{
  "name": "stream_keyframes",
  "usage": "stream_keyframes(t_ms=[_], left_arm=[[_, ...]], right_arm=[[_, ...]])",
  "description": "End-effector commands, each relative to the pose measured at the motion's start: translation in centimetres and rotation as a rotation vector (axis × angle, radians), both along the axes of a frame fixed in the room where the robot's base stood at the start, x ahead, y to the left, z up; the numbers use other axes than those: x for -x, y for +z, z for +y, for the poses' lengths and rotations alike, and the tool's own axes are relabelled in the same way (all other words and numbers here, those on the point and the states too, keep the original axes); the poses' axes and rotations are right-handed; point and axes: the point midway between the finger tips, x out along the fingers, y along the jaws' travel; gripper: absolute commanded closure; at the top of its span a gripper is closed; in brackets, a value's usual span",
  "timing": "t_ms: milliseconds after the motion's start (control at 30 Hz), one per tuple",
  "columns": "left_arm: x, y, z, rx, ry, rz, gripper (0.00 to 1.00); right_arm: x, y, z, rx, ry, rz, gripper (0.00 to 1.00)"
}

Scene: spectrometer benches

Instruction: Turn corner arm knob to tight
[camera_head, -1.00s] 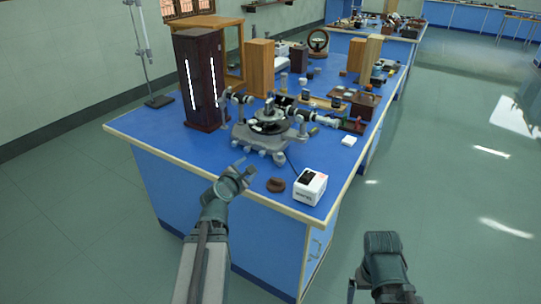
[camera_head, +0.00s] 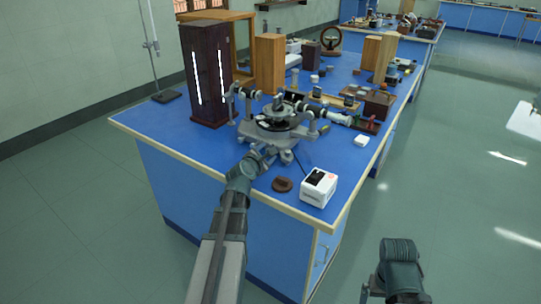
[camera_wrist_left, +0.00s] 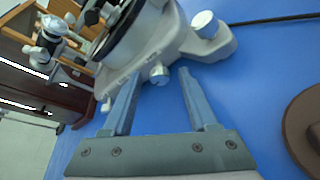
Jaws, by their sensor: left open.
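The spectrometer (camera_head: 275,126) stands near the front of the blue bench, a grey base with a dark round table and two tubes. In the left wrist view, a small silver knob (camera_wrist_left: 159,74) sticks out of the base (camera_wrist_left: 172,38), straight ahead between my fingertips. Another silver knob (camera_wrist_left: 205,24) is on the base's corner foot; a third (camera_wrist_left: 105,104) is partly behind my left finger. Which is the corner arm knob I cannot tell. My left gripper (camera_head: 262,153) is open and empty at the base's front edge. My right arm hangs beside the bench; its fingers are not clear.
A white box (camera_head: 318,188) and a brown round piece (camera_head: 282,184) lie to the right of my left gripper; the brown piece also shows in the wrist view (camera_wrist_left: 306,125). A dark lamp housing (camera_head: 204,75) stands behind left. The bench's front left is clear.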

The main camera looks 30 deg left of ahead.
Motion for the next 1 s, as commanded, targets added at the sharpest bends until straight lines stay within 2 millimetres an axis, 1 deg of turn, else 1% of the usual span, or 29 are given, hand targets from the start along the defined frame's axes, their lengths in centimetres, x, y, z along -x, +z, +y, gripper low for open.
stream_keyframes(t_ms=[67,267,300,367,400,467,600,633,833,1000], left_arm=[[-0.27,-0.13,0.12,0.000,0.001,-0.001,0.41],[-0.22,-0.07,0.10,0.000,0.001,0.000,0.41],[-0.22,-0.07,0.10,0.000,0.001,0.000,0.45],[-0.21,-0.08,0.11,0.000,0.001,0.000,0.55],[-0.21,-0.08,0.11,0.000,0.001,0.000,0.63],[-0.21,-0.08,0.11,0.000,0.001,0.000,0.73],[-0.20,-0.08,0.10,0.000,0.001,0.001,0.99],[-0.20,-0.09,0.10,0.000,0.001,0.001,1.00],[-0.19,-0.15,0.08,-0.006,0.000,0.001,1.00],[-0.12,-0.42,-0.02,-0.111,-0.001,-0.008,1.00]], right_arm=[[0.01,-0.13,0.00,0.000,0.000,0.000,0.00],[0.00,-0.07,0.00,0.000,0.000,0.000,0.00],[0.00,-0.07,0.00,0.000,0.000,0.000,0.00],[0.00,-0.07,0.00,0.000,0.000,0.000,0.00],[0.01,-0.08,0.00,0.000,0.000,0.000,0.00],[0.01,-0.08,0.00,0.000,0.000,0.000,0.00],[0.01,-0.08,0.00,0.000,0.000,0.000,0.00],[0.01,-0.08,0.00,0.000,0.000,0.000,0.00],[0.00,-0.17,0.00,0.000,0.000,0.000,0.00],[0.00,-1.04,0.00,0.000,0.000,0.000,0.00]])
